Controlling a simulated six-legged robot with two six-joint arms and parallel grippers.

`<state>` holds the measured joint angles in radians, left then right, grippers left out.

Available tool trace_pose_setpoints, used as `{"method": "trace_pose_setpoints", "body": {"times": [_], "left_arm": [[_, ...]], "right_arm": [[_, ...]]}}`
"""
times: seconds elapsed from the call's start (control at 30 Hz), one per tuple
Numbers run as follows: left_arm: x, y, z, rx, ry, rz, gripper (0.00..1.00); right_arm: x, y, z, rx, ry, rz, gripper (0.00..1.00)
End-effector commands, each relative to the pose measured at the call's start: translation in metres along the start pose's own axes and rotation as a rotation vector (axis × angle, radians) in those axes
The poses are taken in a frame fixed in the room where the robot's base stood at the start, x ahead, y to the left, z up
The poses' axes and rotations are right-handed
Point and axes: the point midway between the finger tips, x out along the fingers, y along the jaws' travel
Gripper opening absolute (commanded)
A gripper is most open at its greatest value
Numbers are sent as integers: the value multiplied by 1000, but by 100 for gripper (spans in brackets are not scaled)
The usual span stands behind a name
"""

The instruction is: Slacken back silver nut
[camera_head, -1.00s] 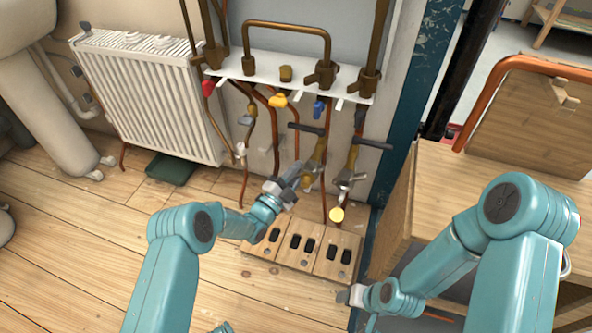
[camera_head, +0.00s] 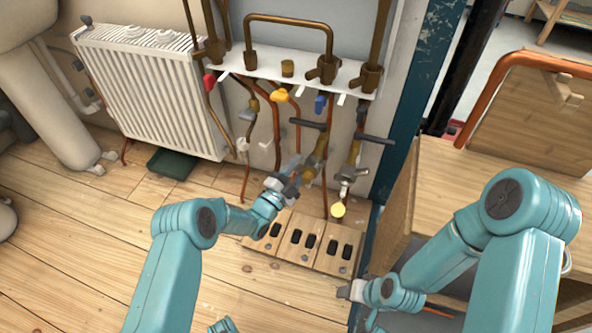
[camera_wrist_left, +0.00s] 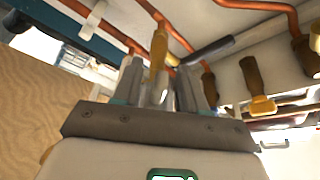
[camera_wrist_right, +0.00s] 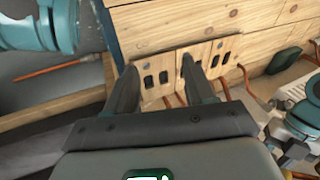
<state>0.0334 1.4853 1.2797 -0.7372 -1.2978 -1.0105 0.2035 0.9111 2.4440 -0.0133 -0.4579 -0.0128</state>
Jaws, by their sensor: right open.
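My left gripper (camera_head: 293,171) is at the brass and copper pipe with a black lever, low under the white manifold rail. In the left wrist view its two fingers (camera_wrist_left: 160,88) stand apart, one on each side of a silver fitting (camera_wrist_left: 156,92) below a brass valve body (camera_wrist_left: 159,48). Whether the fingers press on it I cannot tell.
A wooden block with dark slots (camera_head: 332,254) lies on the floor below the pipes. A white radiator (camera_head: 150,95) stands left. A wooden cabinet (camera_head: 480,170) stands right. Black levers (camera_head: 376,139) stick out from the pipes. The floor in front is clear.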

Motion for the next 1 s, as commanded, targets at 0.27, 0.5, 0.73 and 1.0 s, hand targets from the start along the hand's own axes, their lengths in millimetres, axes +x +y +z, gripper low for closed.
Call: {"method": "trace_pose_setpoints", "body": {"times": [0.27, 0.5, 0.73, 1.0], "left_arm": [[-39, -4, -1, -4, -5, 2, 42], [-104, -4, -1, -4, -7, 1, 42], [-149, -2, 0, -2, -5, 0, 42], [-164, 0, 0, 0, 0, 0, 42]], "right_arm": [[-22, -7, 8, 8, -39, 1, 54], [-46, -15, 22, 21, -98, 3, 54], [-57, -18, 30, 29, -130, 5, 54], [-59, -19, 32, 31, -142, 5, 54]]}}
